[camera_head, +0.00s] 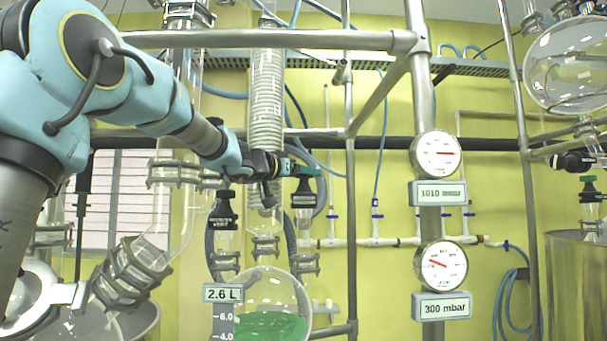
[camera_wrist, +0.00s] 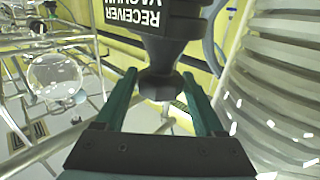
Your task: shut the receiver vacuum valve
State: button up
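The receiver vacuum valve (camera_wrist: 168,20) is a black body with upside-down white lettering at the top of the wrist view. Its dark tapered handle (camera_wrist: 160,85) lies between the two dark green fingers of my gripper (camera_wrist: 161,88). The fingers stand apart, one on each side, with a narrow gap visible; contact cannot be made out. In the head view my gripper (camera_head: 291,166) reaches right to a small black valve body (camera_head: 303,195) with green at its top. The handle's exact turn is hard to tell there.
Another black valve (camera_head: 226,212) stands left of my gripper. A coiled condenser (camera_head: 265,100) is close behind; ribbed glass (camera_wrist: 265,90) fills the wrist view's right side. Below is a flask (camera_head: 272,300) with green liquid, tagged 2.6 L. Gauges (camera_head: 437,154) read 1010 and 300 mbar.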

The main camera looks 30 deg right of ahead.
jog(key=o, duration=0.3)
jog(key=shift+t, duration=0.3)
jog(key=n+t+y+b, duration=0.1)
jog(key=b, duration=0.1)
jog(key=n+t+y+b, duration=0.1)
jog(key=b, duration=0.1)
jog(key=shift+s+f+n+t, duration=0.1)
jog(key=shift+f+n+t, duration=0.2)
jog(key=shift+t, duration=0.1)
jog(key=shift+r+n+t+y+b, duration=0.15)
jog(key=shift+n+t+y+b, duration=0.4)
jog(key=shift+b, duration=0.55)
jog(key=shift+d+t+b, duration=0.1)
jog(key=shift+t+b, duration=0.15)
jog(key=shift+b, duration=0.2)
jog(key=shift+y+b, duration=0.25)
jog(key=shift+b, duration=0.1)
